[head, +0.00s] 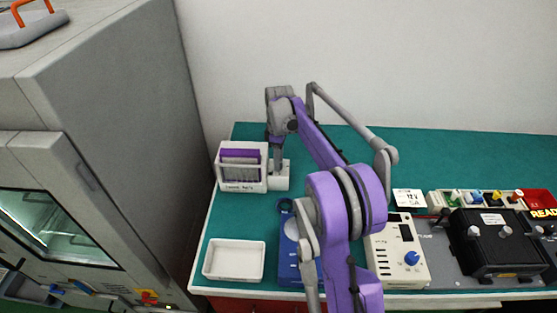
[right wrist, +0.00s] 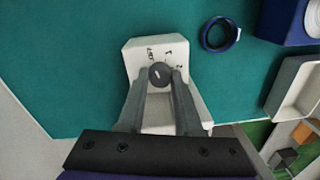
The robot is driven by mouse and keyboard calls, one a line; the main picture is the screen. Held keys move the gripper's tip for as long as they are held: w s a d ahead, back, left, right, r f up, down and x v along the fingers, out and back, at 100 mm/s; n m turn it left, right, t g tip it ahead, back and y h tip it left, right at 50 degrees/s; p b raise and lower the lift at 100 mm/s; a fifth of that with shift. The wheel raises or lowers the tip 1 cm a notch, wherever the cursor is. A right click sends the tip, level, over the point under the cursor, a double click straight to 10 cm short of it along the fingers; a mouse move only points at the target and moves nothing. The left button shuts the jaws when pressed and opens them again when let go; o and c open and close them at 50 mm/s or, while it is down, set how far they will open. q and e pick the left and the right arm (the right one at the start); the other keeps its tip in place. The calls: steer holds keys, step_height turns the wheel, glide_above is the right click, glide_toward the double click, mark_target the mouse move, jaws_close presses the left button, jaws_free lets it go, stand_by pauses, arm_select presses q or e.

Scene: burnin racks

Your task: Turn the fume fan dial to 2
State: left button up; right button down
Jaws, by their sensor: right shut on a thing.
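The fume fan box (head: 279,183) is a small white unit on the green bench, right beside the rack of purple-edged boards. In the right wrist view the white box (right wrist: 158,125) carries a dark round dial (right wrist: 160,73) with a short white mark. Small dark markings sit around the dial's far side, too small to read. My right gripper (right wrist: 160,78) is shut on the dial, one finger on each side. In the head view my right gripper (head: 276,158) reaches down onto the box, and the dial is hidden. My left gripper is not in view.
A white rack (head: 241,183) stands left of the box. A white tray (head: 234,260), a blue unit (head: 288,240) partly behind my arm and a dark blue ring (right wrist: 220,34) are nearby. A beige unit with a blue knob (head: 412,258) and a black box (head: 497,250) stand right.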

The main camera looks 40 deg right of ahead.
steer(key=shift+m, duration=0.3)
steer(key=m, duration=0.9)
steer(key=shift+s+m, duration=0.1)
steer(key=shift+m, duration=0.3)
steer(key=m, duration=0.4)
steer(key=shift+m+b, duration=0.3)
steer(key=m, duration=0.4)
steer(key=shift+m+t, duration=0.3)
steer(key=c, duration=0.6)
jaws_free()
